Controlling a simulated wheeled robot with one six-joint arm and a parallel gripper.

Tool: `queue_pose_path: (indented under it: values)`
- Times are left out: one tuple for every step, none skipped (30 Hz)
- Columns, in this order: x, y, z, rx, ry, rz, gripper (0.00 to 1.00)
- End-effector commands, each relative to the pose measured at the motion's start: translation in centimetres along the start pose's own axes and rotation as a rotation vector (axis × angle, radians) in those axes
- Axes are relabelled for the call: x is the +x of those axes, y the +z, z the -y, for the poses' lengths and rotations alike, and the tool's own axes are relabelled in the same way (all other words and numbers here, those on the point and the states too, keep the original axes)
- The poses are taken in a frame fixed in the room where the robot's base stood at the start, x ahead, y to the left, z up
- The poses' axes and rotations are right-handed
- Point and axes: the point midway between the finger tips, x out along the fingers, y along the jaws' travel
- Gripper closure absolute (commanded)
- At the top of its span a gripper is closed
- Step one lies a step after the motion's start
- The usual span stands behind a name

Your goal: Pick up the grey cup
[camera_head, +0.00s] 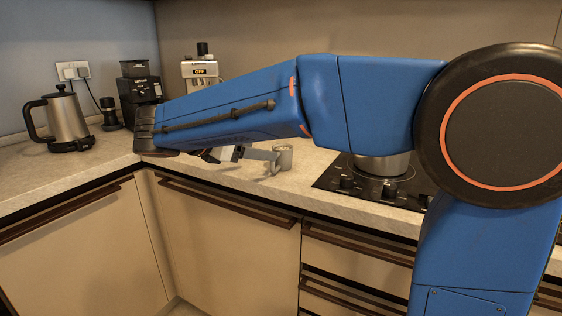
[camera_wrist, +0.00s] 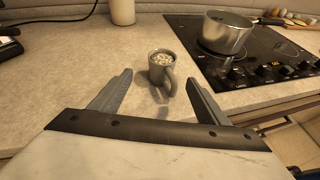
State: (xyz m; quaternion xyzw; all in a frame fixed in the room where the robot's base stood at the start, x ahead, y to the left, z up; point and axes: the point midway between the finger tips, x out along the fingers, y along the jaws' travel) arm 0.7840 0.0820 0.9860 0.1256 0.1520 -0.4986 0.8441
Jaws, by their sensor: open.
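The grey cup (camera_wrist: 161,68) stands upright on the counter in the wrist view, with a pale, lumpy filling and its handle toward me and slightly right. In the head view the cup (camera_head: 285,157) is just right of my gripper (camera_head: 262,158), partly behind it. In the wrist view my gripper (camera_wrist: 153,90) is open, with one finger to the left and one to the right of the cup's line. The cup lies ahead of the fingertips, and I see no contact. My arm hides much of the counter in the head view.
A black cooktop (camera_wrist: 255,60) with a steel pot (camera_wrist: 228,32) is right of the cup. A white cylinder (camera_wrist: 122,11) stands behind it. A kettle (camera_head: 66,120) and a coffee grinder (camera_head: 140,90) are at the left. The counter around the cup is clear.

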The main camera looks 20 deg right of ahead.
Motion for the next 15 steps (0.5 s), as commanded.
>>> queue_pose_path:
  values:
    - [1.0,0.0,0.1,0.000,-0.005,0.001,0.31]
    - [1.5,0.0,0.1,0.000,-0.004,0.000,0.31]
    - [2.2,0.0,0.1,0.000,-0.004,0.000,0.31]
    - [2.7,0.0,0.1,0.000,-0.005,0.000,0.31]
    - [3.1,0.0,0.1,0.000,-0.004,0.000,0.31]
    - [3.7,0.0,0.1,0.000,-0.003,0.000,0.31]
    - [4.1,0.0,0.1,0.000,-0.004,0.001,0.31]
    - [4.4,0.0,0.1,0.000,-0.004,0.001,0.31]
    - [4.7,0.0,0.1,0.000,-0.002,0.000,0.31]
    - [4.9,0.0,0.1,0.000,-0.001,0.000,0.31]
    - [5.0,0.0,0.0,0.000,-0.001,0.000,0.31]
    - [5.2,0.0,0.0,0.000,-0.001,0.000,0.31]
    - [5.3,0.0,0.1,0.000,-0.001,0.000,0.31]
    - [5.3,0.0,0.1,0.000,-0.001,0.000,0.31]
    - [5.5,0.0,0.1,0.000,-0.002,0.000,0.31]
